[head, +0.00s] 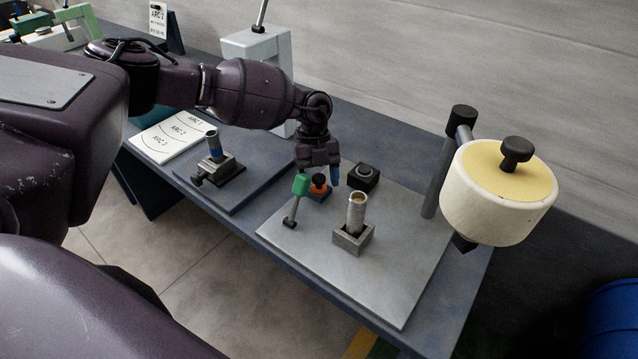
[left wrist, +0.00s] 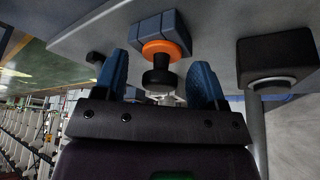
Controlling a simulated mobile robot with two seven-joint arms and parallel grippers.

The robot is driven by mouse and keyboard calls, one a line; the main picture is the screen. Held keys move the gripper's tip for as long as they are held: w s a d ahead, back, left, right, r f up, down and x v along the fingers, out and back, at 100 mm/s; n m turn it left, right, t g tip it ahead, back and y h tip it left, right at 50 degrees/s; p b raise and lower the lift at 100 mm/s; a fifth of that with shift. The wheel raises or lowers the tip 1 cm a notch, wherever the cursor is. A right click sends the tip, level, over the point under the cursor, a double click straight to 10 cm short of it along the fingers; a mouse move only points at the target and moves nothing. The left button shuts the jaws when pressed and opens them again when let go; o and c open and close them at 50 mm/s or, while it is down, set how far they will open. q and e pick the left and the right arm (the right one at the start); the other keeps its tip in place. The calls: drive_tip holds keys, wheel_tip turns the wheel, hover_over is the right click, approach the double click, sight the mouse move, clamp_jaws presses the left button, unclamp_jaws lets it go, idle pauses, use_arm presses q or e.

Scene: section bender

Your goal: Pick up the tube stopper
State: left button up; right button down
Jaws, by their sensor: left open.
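The tube stopper, seemingly the black knob with an orange flange (head: 319,182), sits on a small blue block at the back left of the grey plate. In the left wrist view the stopper (left wrist: 159,75) shows between the two blue fingers, with the orange flange on the blue block (left wrist: 160,25). My left gripper (head: 321,168) is open, pointing down just above the stopper. Whether the fingers touch it cannot be told. My right gripper is not in view.
A green-handled lever (head: 300,185) stands close left of the gripper, and a black block (head: 364,177) close right. A pale tube (head: 356,212) stands upright in a metal holder in front. A large cream drum (head: 497,195) hangs at right. The plate's front (head: 395,300) is clear.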

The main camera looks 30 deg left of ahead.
use_arm(q)
drive_tip(key=shift+c, duration=0.5)
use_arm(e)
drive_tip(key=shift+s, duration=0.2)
use_arm(q)
drive_tip(key=c, duration=0.9)
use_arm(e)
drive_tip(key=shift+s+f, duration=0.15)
